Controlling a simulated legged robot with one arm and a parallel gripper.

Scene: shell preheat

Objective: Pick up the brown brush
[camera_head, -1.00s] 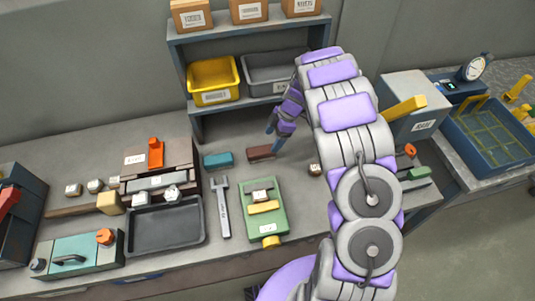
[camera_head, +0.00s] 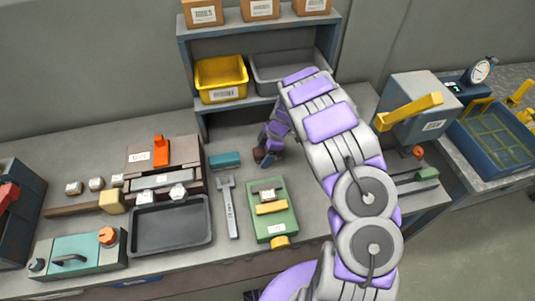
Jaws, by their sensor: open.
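The brown brush (camera_head: 260,156) lies on the bench below the shelf, just right of a teal brush-like block (camera_head: 224,160). Only a small part of it shows; my gripper covers the rest. My gripper (camera_head: 267,155) points down at the brush with its fingers at about its height. It is open. The fingers are small and partly hidden, so I cannot tell whether they stand on both sides of the brush or touch it.
A grey wrench-like tool (camera_head: 229,207) and a green fixture (camera_head: 271,217) lie in front. A black tray (camera_head: 170,227) is at the left. The shelf with a yellow bin (camera_head: 221,80) and grey bin (camera_head: 284,73) rises behind my gripper.

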